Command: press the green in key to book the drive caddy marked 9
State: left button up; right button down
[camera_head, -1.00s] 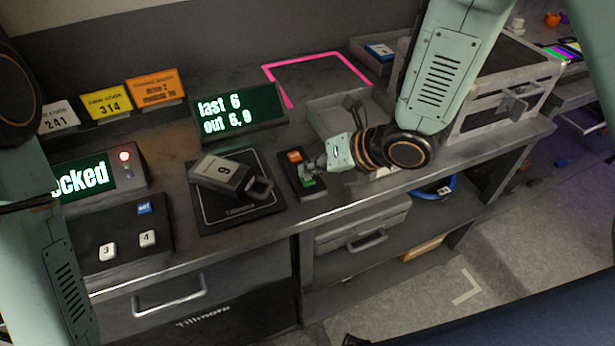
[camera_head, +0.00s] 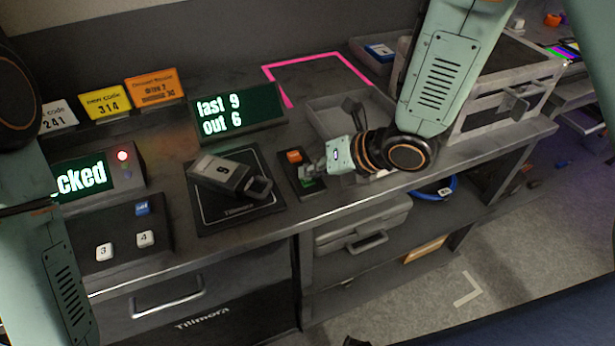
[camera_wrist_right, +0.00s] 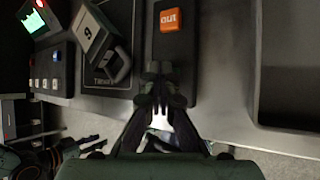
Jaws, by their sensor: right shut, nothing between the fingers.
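The drive caddy marked 9 (camera_head: 222,173) lies tilted on the black pad (camera_head: 243,212), its handle towards the right. It also shows in the right wrist view (camera_wrist_right: 92,37). Right of the pad is a dark key box with an orange key (camera_head: 294,156), which reads "out" in the right wrist view (camera_wrist_right: 169,19), and a green key (camera_head: 306,183) nearer the front. My right gripper (camera_head: 308,172) is shut and empty, its tips right at the green key and partly covering it. I cannot tell whether they touch. The green display (camera_head: 237,113) reads "last 9, out 6".
A grey open tray (camera_head: 325,120) sits behind my right gripper. A second display (camera_head: 85,178) with a lit red lamp and a panel with keys 3 and 4 (camera_head: 125,240) stand at the left. Code cards (camera_head: 105,103) line the back. A pink outline (camera_head: 318,60) marks clear bench.

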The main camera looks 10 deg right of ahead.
aim_at(313, 182)
jog(key=shift+r, duration=0.1)
jog(key=shift+r+p, duration=0.6)
jog(key=shift+r, duration=0.15)
notch_tip(313, 182, up, 5)
jog(key=p, duration=0.4)
dwell(0.8)
jog(key=shift+s+d, duration=0.1)
jog(key=shift+d, duration=0.05)
